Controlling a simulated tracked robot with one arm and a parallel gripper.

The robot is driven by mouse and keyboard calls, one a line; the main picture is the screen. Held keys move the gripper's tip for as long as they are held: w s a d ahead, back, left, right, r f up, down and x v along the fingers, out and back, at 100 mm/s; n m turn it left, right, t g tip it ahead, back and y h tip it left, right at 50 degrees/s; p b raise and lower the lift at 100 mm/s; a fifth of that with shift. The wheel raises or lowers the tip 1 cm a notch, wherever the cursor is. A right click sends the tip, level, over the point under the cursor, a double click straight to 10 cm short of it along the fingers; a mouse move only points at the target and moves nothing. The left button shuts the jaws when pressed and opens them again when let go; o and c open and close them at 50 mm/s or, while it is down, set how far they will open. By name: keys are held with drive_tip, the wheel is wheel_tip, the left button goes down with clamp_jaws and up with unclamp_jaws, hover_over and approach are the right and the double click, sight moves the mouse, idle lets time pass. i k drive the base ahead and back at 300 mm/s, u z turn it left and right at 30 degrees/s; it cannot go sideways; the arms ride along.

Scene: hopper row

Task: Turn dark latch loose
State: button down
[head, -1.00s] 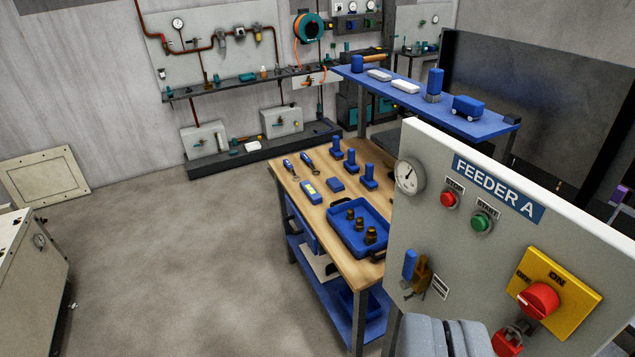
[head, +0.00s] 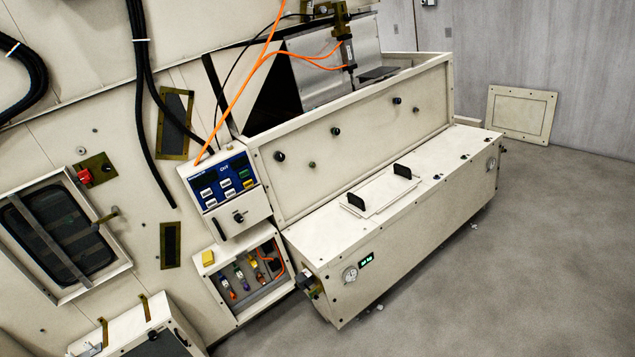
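I cannot tell for sure which part is the dark latch. A dark latch-like fitting (head: 308,284) sticks out from the near end of the long cream box (head: 390,215). A small dark knob (head: 238,217) sits on the front of the blue-faced control box (head: 225,185). My gripper is not in the current head view.
An open compartment (head: 250,273) with coloured parts sits below the control box. Black hoses (head: 143,100) and an orange cable (head: 237,88) hang in front of the machine. Two black handles stand on the lid plate (head: 382,198). Open grey floor (head: 500,260) lies at right.

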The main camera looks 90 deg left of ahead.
sight(94, 225)
drive_tip(key=u, duration=1.2)
drive_tip(key=i, duration=0.1)
drive_tip(key=u, duration=2.4)
drive_tip(key=k, duration=0.8)
drive_tip(key=u, duration=0.25)
drive_tip(key=i, duration=0.8)
drive_tip(key=z, duration=0.15)
